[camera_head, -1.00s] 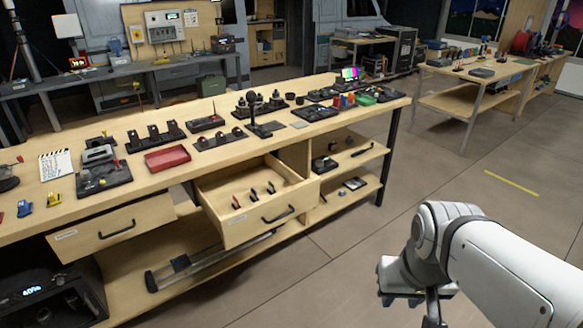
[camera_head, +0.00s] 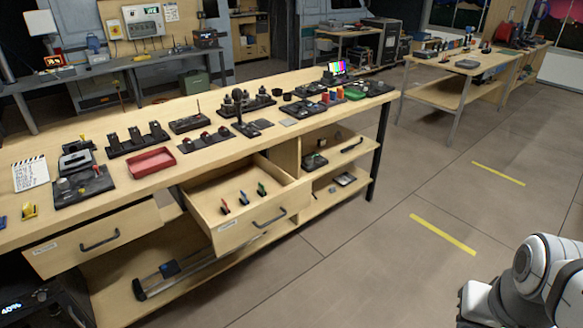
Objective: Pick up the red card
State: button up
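An open drawer (camera_head: 252,238) in the wooden workbench holds a small red item (camera_head: 224,207), a small blue one (camera_head: 243,198) and a small green one (camera_head: 262,188), standing in a row. The red one may be the red card; it is too small to tell for sure. Only white links of my arm show at the lower right. My gripper's fingers are outside the picture, well to the right of the drawer.
Open shelves (camera_head: 330,195) lie right of the open drawer. The floor (camera_head: 350,265) in front is clear, with yellow strips.

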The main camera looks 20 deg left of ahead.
aim_at(224, 203)
jog(key=u, duration=0.05)
jog(key=i, duration=1.2)
jog(key=u, duration=2.6)
jog(key=i, duration=1)
